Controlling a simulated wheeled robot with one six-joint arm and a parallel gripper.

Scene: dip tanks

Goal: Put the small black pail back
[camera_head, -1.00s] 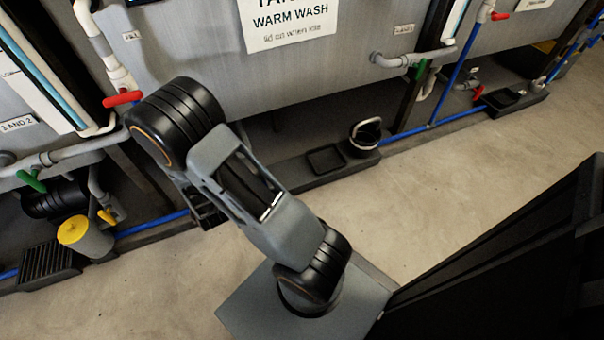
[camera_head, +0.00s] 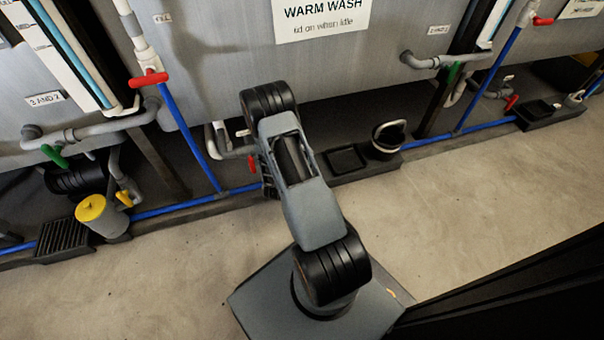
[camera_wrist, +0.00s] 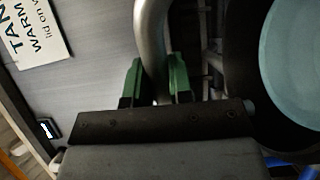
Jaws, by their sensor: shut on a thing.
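In the wrist view my gripper (camera_wrist: 157,82) has its two green fingers closed on a grey curved handle. Beside it, at the right edge, is a round black pail (camera_wrist: 237,120) with a pale blue surface inside; it is cut off by the frame. The handle appears to belong to this pail. In the head view my arm hides the gripper and the held pail. Another small black pail (camera_head: 388,147) with a light rim and raised handle stands on the low ledge, right of a flat, empty-looking black tray (camera_head: 345,158).
A grey tank with a WARM WASH sign (camera_head: 320,14) stands behind. A grey canister with a yellow lid (camera_head: 92,208) and a slatted grate (camera_head: 64,238) are at left. Blue pipes (camera_head: 170,206) run low along the tanks. The concrete floor (camera_head: 470,200) in front is clear.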

